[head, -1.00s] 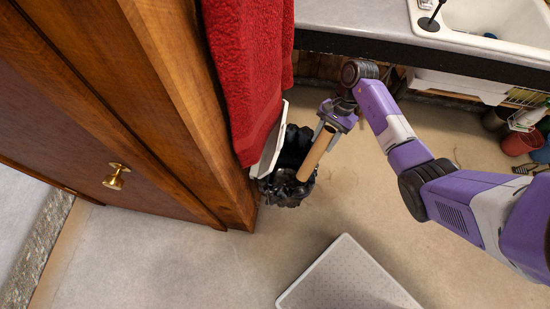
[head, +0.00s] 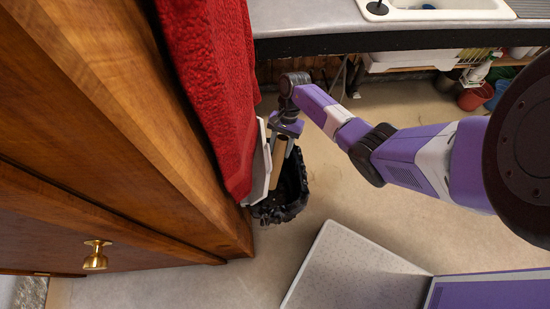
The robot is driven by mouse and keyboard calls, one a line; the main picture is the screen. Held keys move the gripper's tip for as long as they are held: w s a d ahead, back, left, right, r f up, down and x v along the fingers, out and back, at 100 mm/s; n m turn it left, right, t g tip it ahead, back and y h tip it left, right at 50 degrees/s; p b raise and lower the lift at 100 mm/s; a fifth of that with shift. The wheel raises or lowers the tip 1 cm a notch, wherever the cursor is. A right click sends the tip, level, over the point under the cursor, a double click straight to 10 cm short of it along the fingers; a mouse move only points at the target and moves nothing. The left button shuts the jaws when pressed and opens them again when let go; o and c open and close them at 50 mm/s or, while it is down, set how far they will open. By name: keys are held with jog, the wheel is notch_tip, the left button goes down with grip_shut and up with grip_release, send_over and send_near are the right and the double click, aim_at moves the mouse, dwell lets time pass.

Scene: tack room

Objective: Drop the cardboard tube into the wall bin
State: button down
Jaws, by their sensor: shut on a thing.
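The cardboard tube (head: 278,168) is a plain tan cylinder, held by my gripper (head: 285,146) near its upper end. My gripper is shut on it, and the tube points down. The wall bin (head: 293,193) is lined with a black bag and has a white lid (head: 259,165) standing open on its left side. The tube shows over the bin's opening, close to the raised lid. Whether its lower end is inside the bin or above it, I cannot tell. The bin's bottom is hidden.
A red towel (head: 210,80) hangs just left of the bin, by a wooden cabinet (head: 110,120) with a brass knob (head: 96,255). A grey counter (head: 310,20) with a white sink lies behind. A pale dotted panel (head: 350,270) is low in front. Floor right of the bin is clear.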

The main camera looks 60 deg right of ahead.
aim_at(284, 139)
notch_tip(284, 139, down, 2)
jog(key=shift+f+b, duration=0.1)
jog(key=shift+b, duration=0.6)
jog(key=c, duration=0.7)
grip_release()
jog(key=shift+v, duration=4)
